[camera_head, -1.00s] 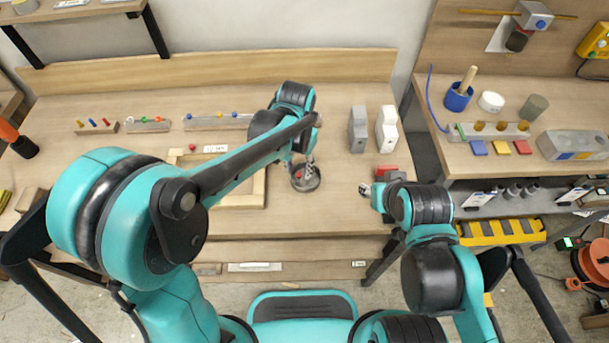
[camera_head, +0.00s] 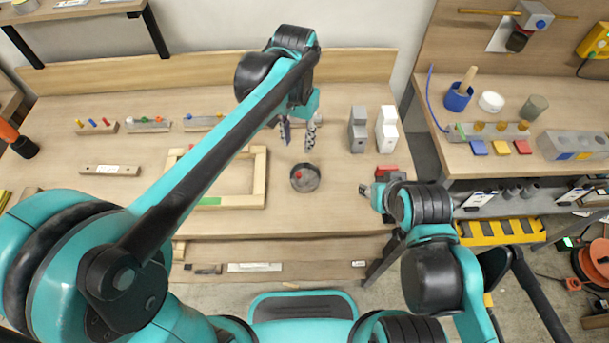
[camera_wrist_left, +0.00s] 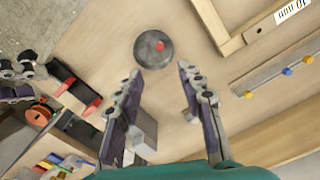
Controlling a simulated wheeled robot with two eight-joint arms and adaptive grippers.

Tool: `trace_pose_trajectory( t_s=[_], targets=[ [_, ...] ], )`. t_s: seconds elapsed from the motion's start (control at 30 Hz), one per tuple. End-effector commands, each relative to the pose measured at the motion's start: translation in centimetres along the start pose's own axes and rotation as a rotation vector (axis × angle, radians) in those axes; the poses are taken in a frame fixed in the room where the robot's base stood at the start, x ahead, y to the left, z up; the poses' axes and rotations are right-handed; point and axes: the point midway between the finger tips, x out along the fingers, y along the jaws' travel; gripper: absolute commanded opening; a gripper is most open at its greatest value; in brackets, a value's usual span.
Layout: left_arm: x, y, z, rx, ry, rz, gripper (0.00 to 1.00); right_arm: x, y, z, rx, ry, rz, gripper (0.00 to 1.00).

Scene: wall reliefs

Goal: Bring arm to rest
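My left gripper (camera_head: 298,136) is raised above the table, between the round dish and the table's back board. Its fingers are apart with nothing between them, as the left wrist view also shows (camera_wrist_left: 160,115). A dark round dish (camera_head: 305,178) with a small red piece in it stands on the table in front of the gripper, apart from it; it also shows in the left wrist view (camera_wrist_left: 154,49). My right gripper (camera_head: 369,191) is at the table's right front edge, near a red and dark block (camera_head: 386,171). Its finger gap is too small to judge.
A wooden frame (camera_head: 259,180) lies left of the dish. Grey (camera_head: 358,130) and white (camera_head: 387,129) blocks stand at the back right. Racks with coloured pegs (camera_head: 204,124) line the back left. A second bench (camera_head: 455,160) stands at the right.

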Motion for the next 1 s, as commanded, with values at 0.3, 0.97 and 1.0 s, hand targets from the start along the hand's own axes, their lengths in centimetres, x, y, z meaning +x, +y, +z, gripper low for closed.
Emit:
trace_pose_trajectory(
  t_s=[0.3,0.97,1.0],
  targets=[
    [0.0,0.0,0.0,-0.001,0.001,0.000,0.38,0.0,0.0,0.0,0.000,0.000,0.000,0.40],
    [1.8,-9.3,15.7,-0.370,0.488,-0.102,0.38,0.0,0.0,0.0,0.000,0.000,0.000,0.40],
    [2.2,-9.6,16.5,-0.389,0.516,-0.111,0.38,0.0,0.0,0.0,0.000,0.000,0.000,0.40]
  ],
)
